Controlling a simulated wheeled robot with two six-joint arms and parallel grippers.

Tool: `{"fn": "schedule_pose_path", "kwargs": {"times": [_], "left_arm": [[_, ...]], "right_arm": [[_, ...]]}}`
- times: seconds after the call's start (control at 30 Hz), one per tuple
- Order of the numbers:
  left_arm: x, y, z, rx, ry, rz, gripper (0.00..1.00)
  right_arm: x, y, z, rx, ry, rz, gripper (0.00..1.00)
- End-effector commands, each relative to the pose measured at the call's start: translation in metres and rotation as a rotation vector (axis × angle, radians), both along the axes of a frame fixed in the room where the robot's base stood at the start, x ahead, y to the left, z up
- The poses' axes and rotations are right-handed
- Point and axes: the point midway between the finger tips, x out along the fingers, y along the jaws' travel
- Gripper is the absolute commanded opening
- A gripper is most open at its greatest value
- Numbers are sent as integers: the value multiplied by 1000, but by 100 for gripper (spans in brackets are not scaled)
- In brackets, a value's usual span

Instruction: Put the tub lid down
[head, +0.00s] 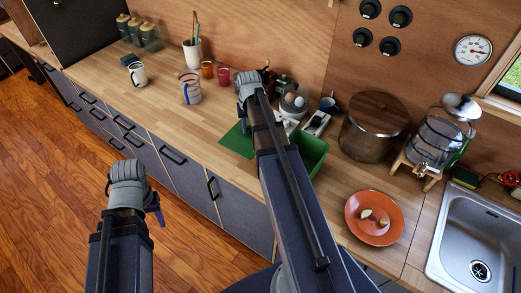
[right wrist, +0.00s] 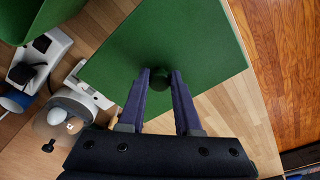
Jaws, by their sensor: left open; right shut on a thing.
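The tub lid is a flat green square with a round knob, seen in the right wrist view (right wrist: 190,35). My right gripper (right wrist: 161,82) is shut on the knob. In the head view the lid (head: 237,141) is at the counter's front edge, left of the green tub (head: 312,153); part of it is hidden behind my right arm. I cannot tell whether it touches the counter. The tub stands open on the counter, partly covered by the arm. My left gripper (head: 154,205) is open over the floor, in front of the drawers, largely hidden by its wrist.
Free wooden counter (head: 210,122) lies left of the lid. An egg cooker (head: 293,104) and a power strip (head: 317,123) are near the tub. An orange plate (head: 374,218) is at right.

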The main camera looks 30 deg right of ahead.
Motion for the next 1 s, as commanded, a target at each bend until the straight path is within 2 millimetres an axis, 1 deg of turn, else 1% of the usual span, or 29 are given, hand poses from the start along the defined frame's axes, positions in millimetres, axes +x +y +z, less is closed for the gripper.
{"fn": "schedule_pose_path", "kwargs": {"times": [0.17, 0.27, 0.63, 0.7, 0.87, 1.0], "left_arm": [[0, 0, -3, 0, 0, -1, 50], [0, 0, -10, 0, 0, -1, 50], [0, 0, -62, 1, 0, -3, 50], [0, 0, -66, 1, 0, -3, 50], [0, 0, -64, 1, 0, -3, 50], [0, 0, -73, 1, 0, -3, 50]], "right_arm": [[0, 0, -3, 0, 0, 2, 0], [0, 0, -10, 0, 0, 2, 0], [0, 0, -62, 0, 0, 1, 0], [0, 0, -66, 0, 0, 1, 0], [0, 0, -64, 0, 0, 1, 0], [0, 0, -73, 0, 0, 1, 0]]}}
